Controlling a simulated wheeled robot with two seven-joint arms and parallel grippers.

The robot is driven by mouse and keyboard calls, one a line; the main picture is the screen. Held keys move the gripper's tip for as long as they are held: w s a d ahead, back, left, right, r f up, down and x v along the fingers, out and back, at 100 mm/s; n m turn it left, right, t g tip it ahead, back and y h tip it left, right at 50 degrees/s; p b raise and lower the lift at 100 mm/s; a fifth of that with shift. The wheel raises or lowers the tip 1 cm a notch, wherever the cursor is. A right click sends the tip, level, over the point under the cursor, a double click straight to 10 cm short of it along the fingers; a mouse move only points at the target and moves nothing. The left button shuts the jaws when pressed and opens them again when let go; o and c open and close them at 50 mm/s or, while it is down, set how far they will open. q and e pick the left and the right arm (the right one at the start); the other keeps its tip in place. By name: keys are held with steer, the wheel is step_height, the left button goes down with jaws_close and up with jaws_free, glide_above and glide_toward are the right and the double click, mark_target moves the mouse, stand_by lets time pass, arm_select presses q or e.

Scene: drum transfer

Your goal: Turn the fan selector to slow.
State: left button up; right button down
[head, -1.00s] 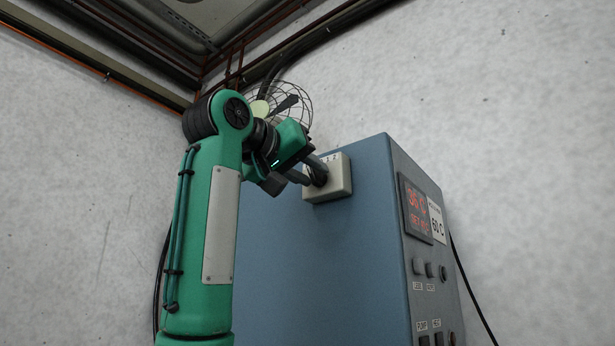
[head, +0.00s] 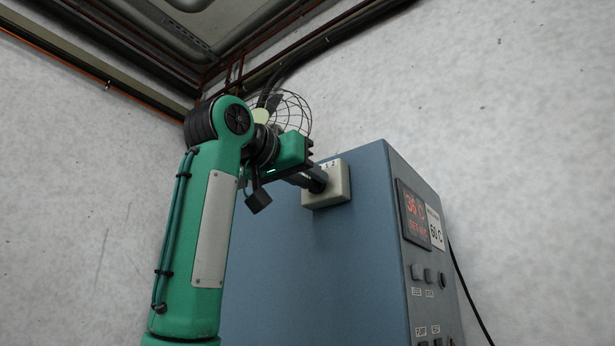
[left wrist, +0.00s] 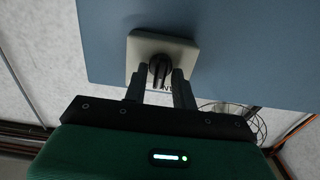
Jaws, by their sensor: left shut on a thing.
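The fan selector is a dark knob (left wrist: 160,71) on a cream switch box (head: 335,187) fixed to the side of the blue cabinet. The box also shows in the left wrist view (left wrist: 186,47). My left gripper (head: 315,180) reaches the box from the left and is shut on the knob. In the left wrist view its two fingers (left wrist: 159,78) stand on either side of the knob. Markings on the box are partly visible at its top edge, but the fingers hide most of the knob's pointer. My right gripper is not in view.
The blue cabinet (head: 290,235) carries a red display (head: 415,216), a 60 C label (head: 435,229) and several buttons on its right face. A caged fan (head: 290,110) is behind my left wrist. Pipes run along the ceiling edge.

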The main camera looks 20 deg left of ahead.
arm_select(q)
steer(key=o, duration=0.7)
steer(key=shift+c, duration=0.2)
steer(key=shift+s, duration=0.1)
steer(key=shift+s+a+f+b, duration=0.1)
steer(key=shift+s+a+b, duration=0.1)
steer(key=shift+s+b, duration=0.25)
steer(key=b+v, duration=0.6)
steer(key=v, duration=0.7)
steer(key=shift+w, duration=0.15)
